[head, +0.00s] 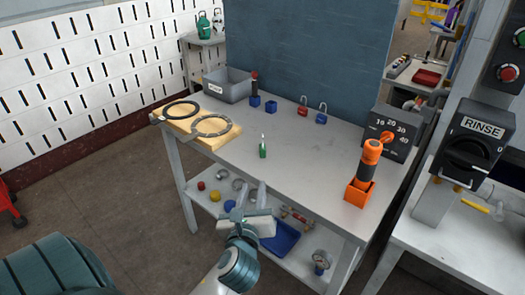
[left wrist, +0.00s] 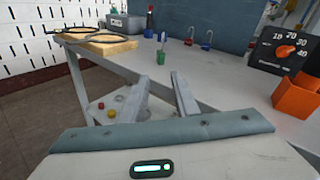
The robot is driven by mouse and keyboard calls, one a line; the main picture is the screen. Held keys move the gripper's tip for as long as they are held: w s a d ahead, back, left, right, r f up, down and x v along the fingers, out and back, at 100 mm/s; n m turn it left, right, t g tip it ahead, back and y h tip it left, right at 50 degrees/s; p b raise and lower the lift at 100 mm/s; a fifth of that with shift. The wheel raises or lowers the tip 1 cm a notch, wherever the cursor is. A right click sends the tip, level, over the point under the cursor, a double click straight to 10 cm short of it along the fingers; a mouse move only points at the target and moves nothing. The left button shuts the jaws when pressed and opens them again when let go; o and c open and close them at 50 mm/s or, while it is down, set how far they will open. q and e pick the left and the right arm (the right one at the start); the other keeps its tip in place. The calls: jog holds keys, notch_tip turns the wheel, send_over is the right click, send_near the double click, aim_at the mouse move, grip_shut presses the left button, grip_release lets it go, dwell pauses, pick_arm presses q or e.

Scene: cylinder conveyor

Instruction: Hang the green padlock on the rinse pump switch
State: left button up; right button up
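The green padlock (head: 263,149) stands upright on the grey workbench (head: 310,165) near its front edge, shackle up. It also shows in the left wrist view (left wrist: 160,55), beyond my fingers. The rinse switch (head: 470,158), a black rotary switch under a RINSE label, is on a post at the right. My left gripper (head: 251,192) is in front of the bench, short of the padlock and apart from it. Its two fingers show spread with nothing between them in the left wrist view (left wrist: 160,93). My right gripper is not in view.
A red padlock (head: 303,108) and a blue padlock (head: 321,116) stand farther back. An orange-handled tool sits in an orange holder (head: 358,193) at the right, by a dial box (head: 398,128). A wooden board (head: 190,125) with rings is at the left. The bench around the green padlock is clear.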

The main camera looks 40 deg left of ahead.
pick_arm(q)
jog(key=r+m, duration=0.1)
jog(key=w+r+m+t, duration=0.1)
jog(key=r+m, duration=0.1)
jog(key=shift+w+a+r+y, duration=0.1)
jog(key=shift+w+r+y, duration=0.05)
jog(key=shift+y, duration=0.25)
jog(key=shift+w, duration=0.1)
